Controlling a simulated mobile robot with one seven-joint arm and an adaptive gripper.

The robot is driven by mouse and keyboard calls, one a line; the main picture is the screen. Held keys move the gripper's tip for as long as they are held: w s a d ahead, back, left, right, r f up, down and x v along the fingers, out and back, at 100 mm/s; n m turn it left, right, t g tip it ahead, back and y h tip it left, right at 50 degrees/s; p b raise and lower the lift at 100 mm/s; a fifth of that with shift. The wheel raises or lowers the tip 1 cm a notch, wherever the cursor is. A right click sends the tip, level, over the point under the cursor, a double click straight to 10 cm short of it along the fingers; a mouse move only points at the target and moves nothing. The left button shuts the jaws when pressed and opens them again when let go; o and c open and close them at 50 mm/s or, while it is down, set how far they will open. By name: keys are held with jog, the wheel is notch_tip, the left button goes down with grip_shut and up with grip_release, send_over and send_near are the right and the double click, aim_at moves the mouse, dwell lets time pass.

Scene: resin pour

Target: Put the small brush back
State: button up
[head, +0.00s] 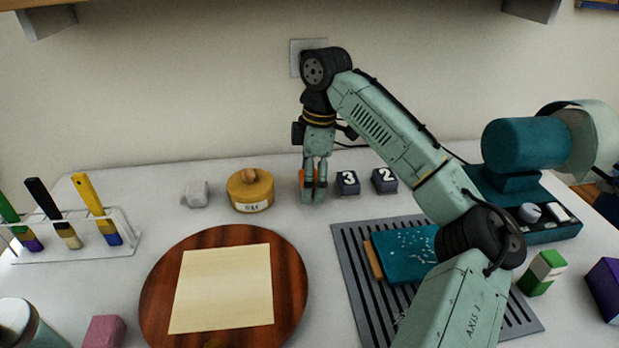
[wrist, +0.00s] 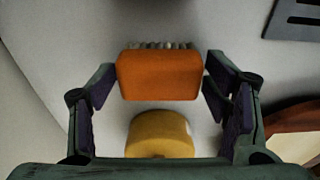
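A small brush with an orange block-like body (wrist: 160,75) and a row of grey bristles along its upper edge lies between my fingers in the wrist view. Its orange also shows at the fingertips in the head view (head: 302,180). My gripper (head: 314,188) points straight down over the white table, right of the yellow pot. In the wrist view my fingers (wrist: 160,82) flank the brush on both sides, very close to its edges. I cannot tell whether they press on it. The brush's underside is hidden.
A yellow lidded pot (head: 250,192) stands just left, and the dark cubes 3 (head: 348,184) and 2 (head: 385,180) just right. A rack (head: 90,252) with several brushes is far left. A wooden disc (head: 155,300) and a slotted grey mat (head: 350,250) lie in front.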

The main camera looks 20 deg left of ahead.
jog(key=shift+o, duration=0.5)
jog(key=r, duration=0.5)
jog(key=d+r, duration=0.1)
jog(key=r, duration=0.1)
jog(key=shift+w+r, duration=0.15)
jog(key=shift+r, duration=0.25)
